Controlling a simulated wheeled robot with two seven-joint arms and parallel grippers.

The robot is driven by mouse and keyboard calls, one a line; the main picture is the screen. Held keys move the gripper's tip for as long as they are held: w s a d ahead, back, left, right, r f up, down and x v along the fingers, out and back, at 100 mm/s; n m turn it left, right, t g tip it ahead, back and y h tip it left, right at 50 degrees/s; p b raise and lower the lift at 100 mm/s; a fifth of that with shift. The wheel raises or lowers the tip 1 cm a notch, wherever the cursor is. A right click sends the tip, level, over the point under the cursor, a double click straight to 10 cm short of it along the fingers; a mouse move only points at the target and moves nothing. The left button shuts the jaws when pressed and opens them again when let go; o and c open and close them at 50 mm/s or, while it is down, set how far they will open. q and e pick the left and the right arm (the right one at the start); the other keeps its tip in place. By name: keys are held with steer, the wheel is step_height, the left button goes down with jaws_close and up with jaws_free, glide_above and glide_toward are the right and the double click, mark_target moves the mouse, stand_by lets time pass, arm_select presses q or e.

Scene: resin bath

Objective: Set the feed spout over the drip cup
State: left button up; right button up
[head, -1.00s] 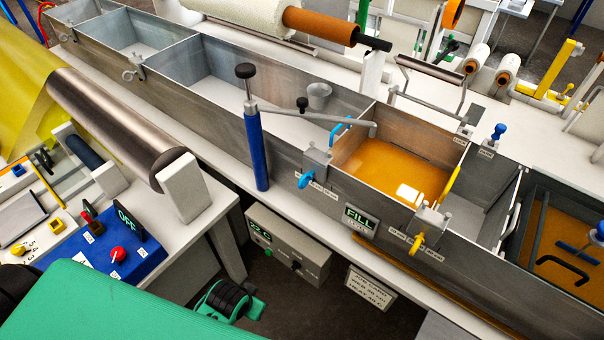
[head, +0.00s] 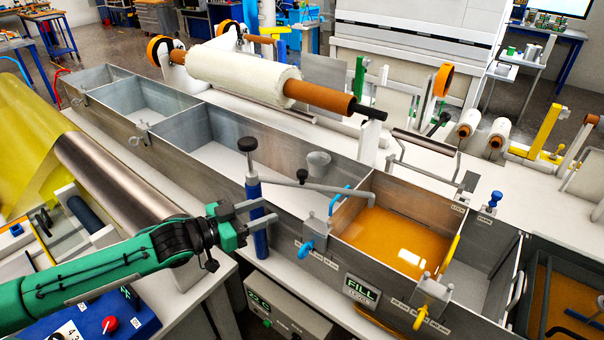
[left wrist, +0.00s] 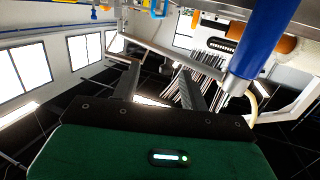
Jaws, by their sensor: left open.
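The feed spout is a grey pipe (head: 335,188) on a blue post (head: 260,240). It reaches right from the post, and its outer end hangs over the amber resin bath. A black knob (head: 302,175) stands on the pipe and another (head: 247,145) tops the post. The drip cup (head: 318,164), small and grey, stands behind the pipe, apart from the spout's end. My left gripper (head: 275,212) is open at the post, below the pipe. In the left wrist view the post (left wrist: 262,45) is right of my left gripper (left wrist: 157,78), outside its fingers. My right gripper is out of view.
The resin bath (head: 397,238) has upright metal walls, with a blue clamp (head: 306,249) and a yellow one (head: 421,317) at its edges. A steel roller (head: 110,185) lies left of my gripper. A white roll (head: 240,75) lies behind the trough.

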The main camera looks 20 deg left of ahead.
mark_target(302, 171)
arm_select(q)
step_height(302, 171, up, 4)
steer(key=w+a+h, duration=0.1)
steer(key=a, duration=0.2)
steer(key=p+x, duration=0.1)
steer(key=x, duration=0.3)
steer(key=p+x, duration=0.2)
steer(key=x, duration=0.2)
steer(key=p+x, duration=0.2)
steer(key=x, duration=0.3)
steer(key=shift+s+r, duration=0.1)
steer(key=shift+r, duration=0.25)
steer(key=shift+w+d+f, duration=0.1)
steer(key=shift+w+d, duration=0.3)
steer(key=shift+w, duration=0.05)
steer(key=shift+c, duration=0.2)
jaws_close()
